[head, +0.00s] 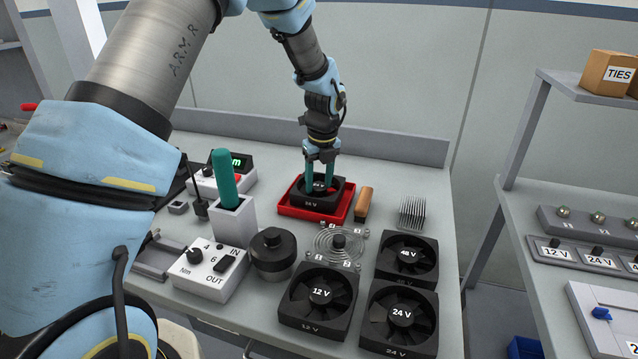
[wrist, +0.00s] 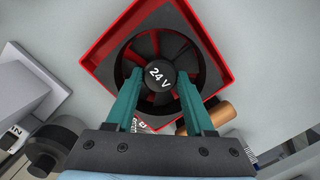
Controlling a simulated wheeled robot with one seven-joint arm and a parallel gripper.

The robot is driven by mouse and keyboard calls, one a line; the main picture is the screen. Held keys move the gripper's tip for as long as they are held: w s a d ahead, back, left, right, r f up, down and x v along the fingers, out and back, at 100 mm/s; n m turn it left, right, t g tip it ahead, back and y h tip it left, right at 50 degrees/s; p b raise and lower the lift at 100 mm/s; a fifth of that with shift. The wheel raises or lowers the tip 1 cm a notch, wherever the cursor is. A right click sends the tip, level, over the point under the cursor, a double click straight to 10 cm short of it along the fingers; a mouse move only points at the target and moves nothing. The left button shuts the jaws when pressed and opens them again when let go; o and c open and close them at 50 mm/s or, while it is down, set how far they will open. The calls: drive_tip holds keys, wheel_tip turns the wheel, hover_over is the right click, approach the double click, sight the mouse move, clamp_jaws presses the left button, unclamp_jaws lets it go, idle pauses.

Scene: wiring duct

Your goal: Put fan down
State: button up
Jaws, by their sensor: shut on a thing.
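A black fan (head: 317,199) sits within the outline of a red tray (head: 285,211) at the back middle of the bench. In the wrist view the fan (wrist: 158,43) shows its hub marked 24 V, with the red tray (wrist: 91,58) around it. My gripper (head: 319,187) points down from above and is shut on the fan, with a teal finger on either side of the hub. The gripper (wrist: 160,88) also shows in the wrist view. I cannot tell whether the fan touches the tray floor.
Fans marked 12 V (head: 319,299), 24 V (head: 399,319) and 48 V (head: 407,258) stand at the front right. A wire finger guard (head: 340,243), an orange-brown block (head: 363,204) and a finned heatsink (head: 412,213) lie near the tray. A white holder (head: 232,222) stands left.

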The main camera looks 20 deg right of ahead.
sight(321, 189)
drive_tip(key=shift+f, duration=0.65)
drive_tip(key=shift+f, duration=0.1)
drive_tip(key=o, duration=1.2)
wheel_tip(321, 189, up, 12)
drive_tip(key=s+b, duration=0.1)
drive_tip(key=b, duration=0.1)
drive_tip(key=shift+s, duration=0.25)
